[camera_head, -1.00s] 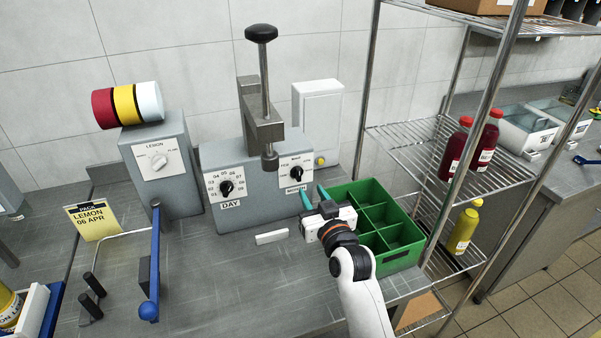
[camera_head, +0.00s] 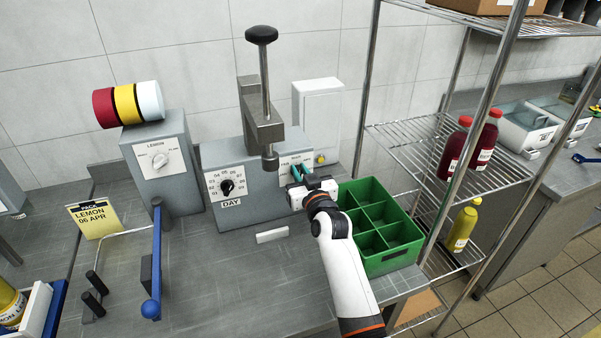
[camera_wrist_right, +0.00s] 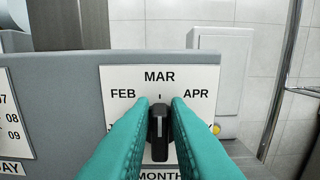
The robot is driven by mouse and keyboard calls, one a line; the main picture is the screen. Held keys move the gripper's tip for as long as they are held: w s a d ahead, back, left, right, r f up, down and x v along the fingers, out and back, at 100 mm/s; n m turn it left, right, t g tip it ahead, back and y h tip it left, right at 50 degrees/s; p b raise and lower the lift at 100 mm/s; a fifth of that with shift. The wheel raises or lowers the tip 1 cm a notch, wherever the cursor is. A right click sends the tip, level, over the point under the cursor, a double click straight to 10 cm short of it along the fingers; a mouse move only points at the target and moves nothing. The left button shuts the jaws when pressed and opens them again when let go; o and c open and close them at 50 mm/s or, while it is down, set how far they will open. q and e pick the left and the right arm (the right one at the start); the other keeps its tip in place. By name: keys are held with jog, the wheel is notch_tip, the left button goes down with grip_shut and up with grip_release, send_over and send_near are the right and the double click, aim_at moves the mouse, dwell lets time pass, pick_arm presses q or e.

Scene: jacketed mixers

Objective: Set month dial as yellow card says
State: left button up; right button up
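The yellow card (camera_head: 94,219) stands at the left and reads LEMON 06 APR. The month dial (camera_wrist_right: 159,132) is a black knob on a white plate marked FEB, MAR and APR in the right wrist view. Its bar stands upright, in line with the tick below MAR. My right gripper (camera_head: 302,173) has its teal fingers on either side of the knob, close against it, and looks shut on it. The fingers hide the plate's lower sides. The day dial (camera_head: 227,187) is left of it on the same grey box. My left gripper is not in view.
A press with a black-topped handle (camera_head: 262,35) rises beside the month plate. A green divided crate (camera_head: 392,262) stands right of my right arm, near a wire shelf (camera_head: 430,148) with bottles. A blue lever (camera_head: 155,265) stands at the left.

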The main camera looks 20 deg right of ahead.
grip_shut()
jog(key=shift+m, duration=0.3)
jog(key=shift+d+f+m+p, duration=0.15)
jog(key=shift+m+p, duration=0.3)
jog(key=shift+m, duration=1.1)
jog(key=shift+d+m+p, duration=0.2)
jog(key=shift+m+p, duration=0.25)
jog(key=shift+m, duration=1.05)
jog(key=shift+d+f+m+p, duration=0.15)
jog(key=shift+m+p, duration=0.3)
jog(key=shift+m, duration=1.1)
jog(key=shift+d+r, duration=0.1)
jog(key=shift+o, duration=2.4)
grip_release()
